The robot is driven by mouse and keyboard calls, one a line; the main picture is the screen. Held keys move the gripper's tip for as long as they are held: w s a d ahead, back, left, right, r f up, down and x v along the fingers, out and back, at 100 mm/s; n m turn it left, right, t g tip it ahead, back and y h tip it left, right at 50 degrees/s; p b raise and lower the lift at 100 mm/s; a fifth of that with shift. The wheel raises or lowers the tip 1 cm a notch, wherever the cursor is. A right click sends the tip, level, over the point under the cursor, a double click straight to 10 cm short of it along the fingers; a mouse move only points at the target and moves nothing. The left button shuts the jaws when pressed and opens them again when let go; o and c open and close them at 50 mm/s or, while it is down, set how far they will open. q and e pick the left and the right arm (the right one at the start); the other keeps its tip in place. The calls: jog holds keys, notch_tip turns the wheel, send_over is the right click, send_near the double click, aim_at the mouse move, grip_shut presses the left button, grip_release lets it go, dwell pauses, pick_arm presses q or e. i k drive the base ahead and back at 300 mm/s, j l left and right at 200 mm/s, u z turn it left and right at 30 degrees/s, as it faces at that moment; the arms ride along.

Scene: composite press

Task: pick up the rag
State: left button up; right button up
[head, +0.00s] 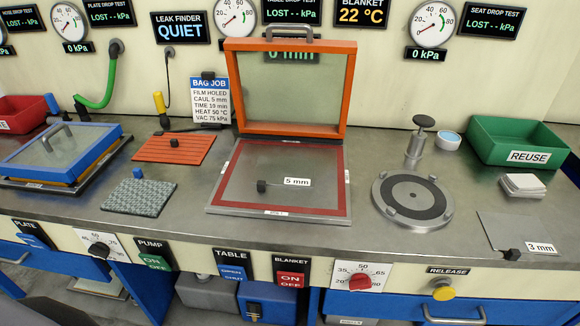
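A small white folded stack (523,185), which looks like the rag, lies on the right part of the grey bench. It is just in front of the green REUSE bin (545,165) and behind the thin grey 3 mm plate (515,230). Nothing covers it, and no gripper is near it. Neither of my grippers shows in the head view.
A round metal fixture (413,228) stands left of the white stack, with a black-knobbed post (414,150) and a small white-and-blue round container (448,140) behind. The open orange-framed press (233,185) fills the middle. The bench's front strip is mostly clear.

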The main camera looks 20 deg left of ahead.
aim_at(517, 185)
jog(key=u, duration=0.3)
jog(key=l+u, duration=0.35)
jog(key=k+l+u, duration=0.1)
jog(key=l+u, duration=0.2)
jog(key=k+l+u, duration=0.1)
jog(key=l, duration=0.3)
jog(key=k+l+u, duration=0.1)
jog(key=l, duration=0.3)
jog(key=k+l, duration=0.2)
jog(key=l, duration=0.2)
jog(key=k+l+u, duration=0.15)
jog(key=l, duration=0.2)
